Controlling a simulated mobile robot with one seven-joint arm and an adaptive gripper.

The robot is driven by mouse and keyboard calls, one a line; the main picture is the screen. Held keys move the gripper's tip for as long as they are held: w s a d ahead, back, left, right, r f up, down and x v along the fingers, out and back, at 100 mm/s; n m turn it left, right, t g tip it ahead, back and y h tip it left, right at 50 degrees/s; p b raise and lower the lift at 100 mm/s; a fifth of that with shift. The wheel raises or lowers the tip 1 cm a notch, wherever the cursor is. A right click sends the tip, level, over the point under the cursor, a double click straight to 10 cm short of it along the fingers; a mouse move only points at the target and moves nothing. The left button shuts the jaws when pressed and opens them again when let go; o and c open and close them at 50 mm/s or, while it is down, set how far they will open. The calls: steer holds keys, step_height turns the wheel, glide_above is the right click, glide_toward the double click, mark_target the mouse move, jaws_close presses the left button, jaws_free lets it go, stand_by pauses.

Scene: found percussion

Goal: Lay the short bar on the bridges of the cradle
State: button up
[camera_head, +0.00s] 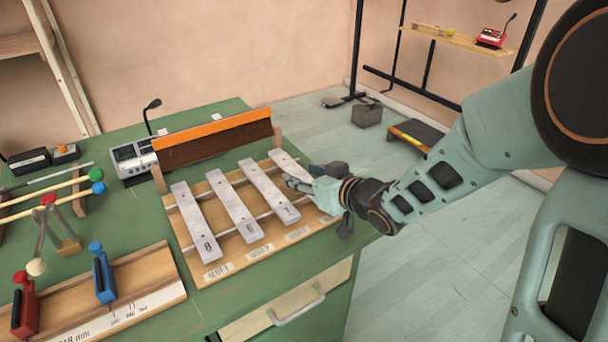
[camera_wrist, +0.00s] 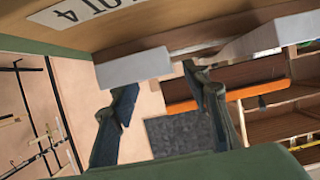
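The cradle (camera_head: 211,273) is a wooden board with two pale bridge rails on the green bench. Three grey bars lie across the rails: one marked 8 (camera_head: 195,222), one marked 6 (camera_head: 234,206), and a third (camera_head: 268,190). A fourth, shorter-looking bar (camera_head: 284,164) is at the right end, its near part hidden by my gripper (camera_head: 300,184). In the wrist view a bar end (camera_wrist: 133,68) is by the fingertips, under the cradle edge labelled slot 4. My gripper (camera_wrist: 161,76) has its fingers apart. I cannot tell whether the fourth bar touches both rails.
An orange-topped wooden board (camera_head: 212,138) stands behind the cradle. A mixer-like box with a microphone (camera_head: 133,158) is at the back. Mallets (camera_head: 50,190) and a wooden rack with red and blue clips (camera_head: 118,300) are at left. Open floor (camera_head: 420,270) lies right.

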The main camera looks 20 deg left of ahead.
steer(key=shift+s+d+r, duration=0.2)
steer(key=shift+d, duration=0.05)
steer(key=p+v, duration=0.1)
steer(key=v, duration=0.3)
steer(key=p+v, duration=0.1)
steer(key=v, duration=0.3)
steer(key=shift+d+f+p, duration=0.2)
steer(key=shift+p, duration=0.1)
steer(key=shift+v, duration=0.95)
